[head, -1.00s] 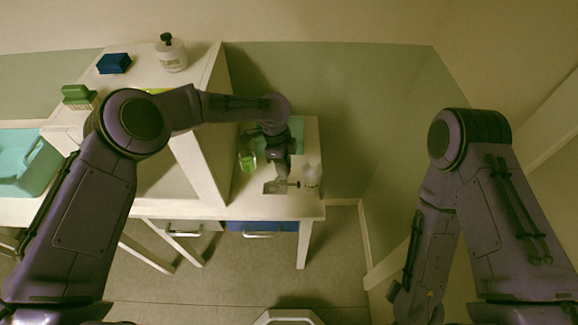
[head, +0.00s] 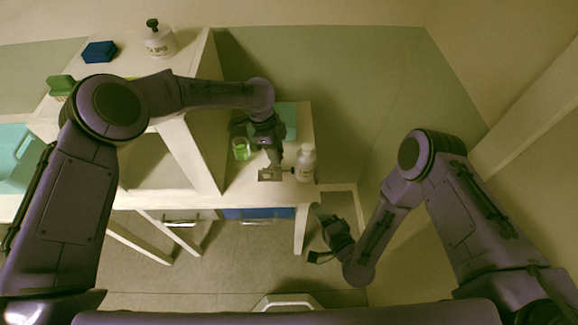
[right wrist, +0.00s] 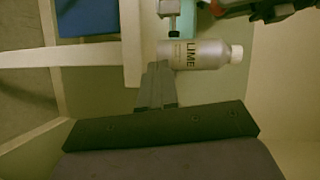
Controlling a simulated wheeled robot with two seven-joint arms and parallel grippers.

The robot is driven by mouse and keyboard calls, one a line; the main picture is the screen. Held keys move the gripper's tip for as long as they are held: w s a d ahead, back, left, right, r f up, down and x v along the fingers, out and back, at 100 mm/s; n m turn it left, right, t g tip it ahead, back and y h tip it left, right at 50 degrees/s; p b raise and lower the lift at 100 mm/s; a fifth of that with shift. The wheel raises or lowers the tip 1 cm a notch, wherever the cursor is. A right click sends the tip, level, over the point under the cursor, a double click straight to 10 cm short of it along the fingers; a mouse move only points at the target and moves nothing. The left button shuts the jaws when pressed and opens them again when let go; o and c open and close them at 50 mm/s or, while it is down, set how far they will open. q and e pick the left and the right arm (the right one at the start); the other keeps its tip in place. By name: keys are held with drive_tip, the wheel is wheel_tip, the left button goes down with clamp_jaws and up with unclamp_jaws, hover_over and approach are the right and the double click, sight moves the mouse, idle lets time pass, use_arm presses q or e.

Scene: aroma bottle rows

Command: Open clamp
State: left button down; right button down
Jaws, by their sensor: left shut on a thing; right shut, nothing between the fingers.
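A grey metal clamp (head: 270,174) with a black-knobbed screw is near the front of the right-hand table. My left gripper (head: 271,160) is shut on it from above; the exact grip is partly hidden. The clamp also shows at the top of the right wrist view (right wrist: 168,8), its black knob pointing towards the bottle. A white-capped bottle labelled LIME (head: 306,164) stands just right of the clamp; it fills the upper middle of the right wrist view (right wrist: 200,54). My right gripper (head: 320,212) is shut and empty, low beside the table's front right corner, with its fingertips (right wrist: 157,68) below the bottle in the wrist view.
A glass with green liquid (head: 241,148) stands left of my left gripper. A tall white partition (head: 205,150) bounds that side. A blue drawer (head: 258,213) is under the table front.

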use_arm(q)
drive_tip(key=shift+s+f, duration=0.1)
drive_tip(key=shift+f, duration=0.05)
use_arm(e)
drive_tip(key=w+a+r+m+t, duration=0.1)
drive_tip(key=w+a+r, duration=0.1)
drive_tip(key=w, duration=0.1)
drive_tip(key=w+a+r+m+t+y, duration=0.1)
drive_tip(key=w+a+r+m, duration=0.1)
drive_tip(key=w+a, duration=0.1)
drive_tip(key=w+a+r+m+t+y, duration=0.1)
drive_tip(key=w+a+r+m+t, duration=0.1)
drive_tip(key=w, duration=0.3)
drive_tip(key=shift+w+a, duration=0.1)
drive_tip(key=shift+a, duration=0.3)
drive_tip(key=shift+r+y, duration=0.1)
drive_tip(key=shift+y, duration=0.2)
